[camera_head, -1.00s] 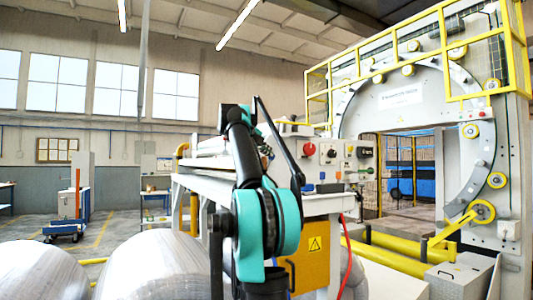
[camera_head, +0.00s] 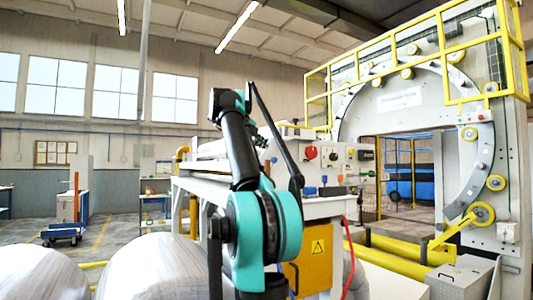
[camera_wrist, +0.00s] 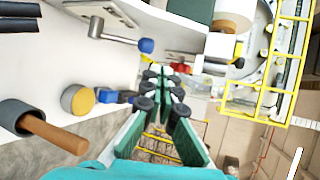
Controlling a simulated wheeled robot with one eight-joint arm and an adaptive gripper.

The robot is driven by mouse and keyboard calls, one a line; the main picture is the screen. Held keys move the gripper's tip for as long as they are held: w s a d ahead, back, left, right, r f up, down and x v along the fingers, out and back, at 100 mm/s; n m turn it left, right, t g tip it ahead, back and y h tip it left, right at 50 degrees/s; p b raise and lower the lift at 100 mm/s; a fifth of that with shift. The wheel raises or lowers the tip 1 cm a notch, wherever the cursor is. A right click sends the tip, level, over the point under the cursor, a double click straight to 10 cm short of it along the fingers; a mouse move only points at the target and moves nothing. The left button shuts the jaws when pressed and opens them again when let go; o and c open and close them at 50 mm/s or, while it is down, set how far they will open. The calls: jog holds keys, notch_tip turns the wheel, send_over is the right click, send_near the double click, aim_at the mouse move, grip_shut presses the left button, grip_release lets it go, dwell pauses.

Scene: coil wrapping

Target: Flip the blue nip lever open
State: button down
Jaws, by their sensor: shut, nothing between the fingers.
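A lever with a blue ball knob (camera_wrist: 146,45) shows in the wrist view at the upper left of centre. Its metal arm runs from a pivot on a grey plate (camera_wrist: 112,13) on the white machine face. In the head view my arm blocks much of the machine, and I cannot make out the gripper or clearly pick out the lever.
In the wrist view, a blue block (camera_wrist: 116,97), a yellow-faced round knob (camera_wrist: 78,99) and a brown-handled rod (camera_wrist: 55,135) lie left of my fingers. A red part (camera_wrist: 181,68) is just beyond the tips. Large wrapped coils (camera_head: 150,266) stand at lower left in the head view.

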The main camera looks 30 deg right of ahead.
jog(key=r+v, duration=0.1)
jog(key=v, duration=0.5)
jog(key=shift+w+d, duration=0.15)
